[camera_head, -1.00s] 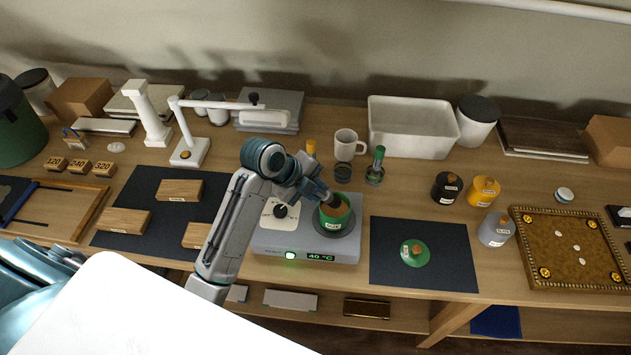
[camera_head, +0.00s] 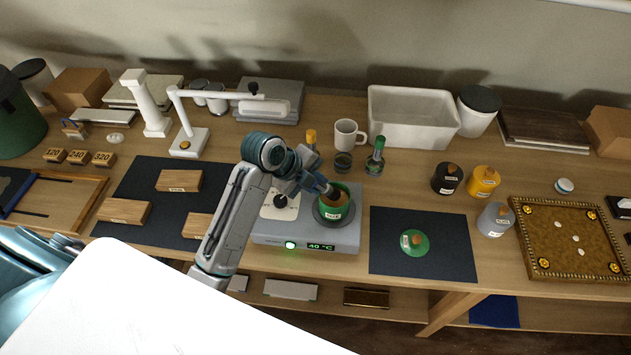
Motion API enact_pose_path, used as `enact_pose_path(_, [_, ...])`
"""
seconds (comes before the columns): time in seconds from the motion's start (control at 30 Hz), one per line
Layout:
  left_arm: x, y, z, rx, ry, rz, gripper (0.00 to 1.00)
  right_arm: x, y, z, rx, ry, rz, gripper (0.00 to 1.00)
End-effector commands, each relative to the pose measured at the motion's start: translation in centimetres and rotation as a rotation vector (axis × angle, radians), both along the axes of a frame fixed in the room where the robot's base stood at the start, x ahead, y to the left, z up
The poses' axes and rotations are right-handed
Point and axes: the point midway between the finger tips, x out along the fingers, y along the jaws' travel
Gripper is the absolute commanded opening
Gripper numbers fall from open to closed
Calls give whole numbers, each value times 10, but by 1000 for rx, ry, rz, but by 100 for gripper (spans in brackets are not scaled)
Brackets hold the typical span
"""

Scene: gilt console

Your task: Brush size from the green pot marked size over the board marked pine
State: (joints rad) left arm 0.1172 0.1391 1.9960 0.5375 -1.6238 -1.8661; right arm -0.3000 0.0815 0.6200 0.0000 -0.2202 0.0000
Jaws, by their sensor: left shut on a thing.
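The green pot (camera_head: 330,217) stands open on the grey heating plate (camera_head: 345,237), which reads 40 °C. My left gripper (camera_head: 331,190) reaches down at the pot's mouth from the left. It is shut on what seems to be a brush, mostly hidden by the fingers and the pot. The green lid (camera_head: 415,243) lies on the right dark mat. Wooden boards, one at the back (camera_head: 179,181), one at the left (camera_head: 124,212) and one partly behind my arm (camera_head: 197,225), lie on the left mat. Their labels are too small to read. My right gripper is not in view.
A white lamp (camera_head: 189,141) stands behind the left mat. Black, yellow and grey pots stand right.

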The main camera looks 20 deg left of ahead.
Motion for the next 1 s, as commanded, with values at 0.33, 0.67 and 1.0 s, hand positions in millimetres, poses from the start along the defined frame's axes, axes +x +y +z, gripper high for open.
enact_pose_path(0.33, [0,0,-4,0,0,0,0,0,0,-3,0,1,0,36])
enact_pose_path(0.67, [0,0,-8,0,0,0,0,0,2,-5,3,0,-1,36])
enact_pose_path(1.0, [0,0,-10,0,0,0,0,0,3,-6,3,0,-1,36])
